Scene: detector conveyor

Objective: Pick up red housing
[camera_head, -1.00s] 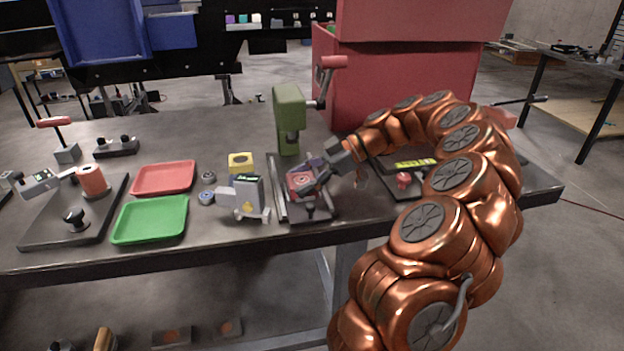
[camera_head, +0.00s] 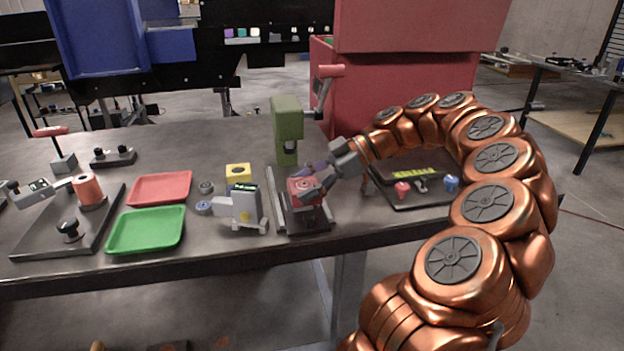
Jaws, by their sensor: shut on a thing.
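The red housing (camera_head: 301,184) is a small red block with a dark round centre. It sits at the grey fixture (camera_head: 302,217) on the front part of the table, below the green press. My gripper (camera_head: 306,183) reaches in from the right, with its fingers around the housing, and is shut on it. The fingers hide part of the housing. I cannot tell whether the housing still touches the fixture.
The green press (camera_head: 287,130) stands just behind. A grey device (camera_head: 243,207), a yellow block (camera_head: 238,173), a green tray (camera_head: 147,230) and a red tray (camera_head: 160,188) lie to the left. A dark plate (camera_head: 428,200) with small parts lies right. A large red bin (camera_head: 400,95) stands behind.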

